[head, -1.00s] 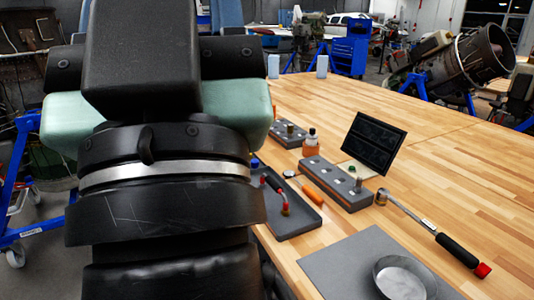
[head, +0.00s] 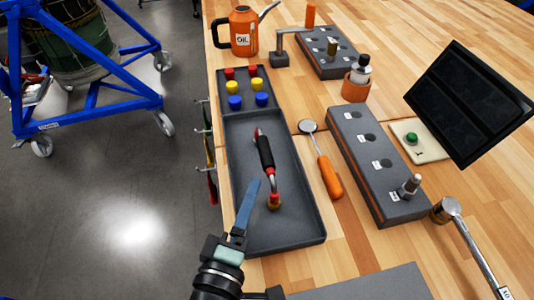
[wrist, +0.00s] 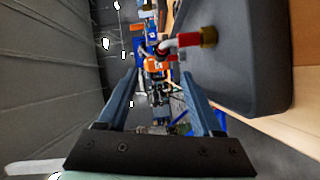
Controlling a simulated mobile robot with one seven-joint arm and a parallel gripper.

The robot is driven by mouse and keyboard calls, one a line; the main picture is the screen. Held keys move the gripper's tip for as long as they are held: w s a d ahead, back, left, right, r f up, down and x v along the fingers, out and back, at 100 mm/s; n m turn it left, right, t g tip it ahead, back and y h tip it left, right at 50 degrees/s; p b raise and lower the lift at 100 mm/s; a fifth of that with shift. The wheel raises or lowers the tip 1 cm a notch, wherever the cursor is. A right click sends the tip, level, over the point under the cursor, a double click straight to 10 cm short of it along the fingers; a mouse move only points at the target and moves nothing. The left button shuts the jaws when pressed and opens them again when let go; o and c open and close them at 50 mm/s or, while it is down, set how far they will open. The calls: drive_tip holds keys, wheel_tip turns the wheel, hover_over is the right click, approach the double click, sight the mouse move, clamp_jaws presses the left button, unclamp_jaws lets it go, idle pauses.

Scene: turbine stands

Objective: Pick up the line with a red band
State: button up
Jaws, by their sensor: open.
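The line (head: 266,155) lies in the lower, larger part of a dark grey tray (head: 308,213). It has a black sleeve, a bent silver tube, red bands and a brass end fitting. My gripper (head: 251,186) is over the tray's left side, just left of the brass end. In the head view its blue-grey fingers overlap. In the wrist view my gripper (wrist: 159,78) is open with nothing between its fingers. There the line's silver bend, red parts and brass end (wrist: 208,36) show beyond the fingertips, to the upper right.
Red, yellow and blue caps (head: 258,85) sit in the tray's far part. To the right are an inspection mirror (head: 325,170) with an orange handle, a grey block (head: 372,160) and a dark screen (head: 465,105). An oil can (head: 243,32) stands behind. Tools hang along the left table edge.

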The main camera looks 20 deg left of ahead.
sight(264, 160)
drive_tip(key=shift+w+a+f, duration=0.1)
drive_tip(key=shift+f, duration=0.15)
drive_tip(key=w+p, duration=0.1)
drive_tip(key=w, duration=0.2)
drive_tip(key=w+a+p, duration=0.1)
drive_tip(key=w, duration=0.3)
drive_tip(key=w+p, duration=0.1)
drive_tip(key=w, duration=0.3)
drive_tip(key=shift+a+f, duration=0.2)
drive_tip(key=shift+f, duration=0.1)
drive_tip(key=shift+w+f, duration=0.1)
drive_tip(key=shift+w, duration=0.35)
clamp_jaws()
idle(0.5)
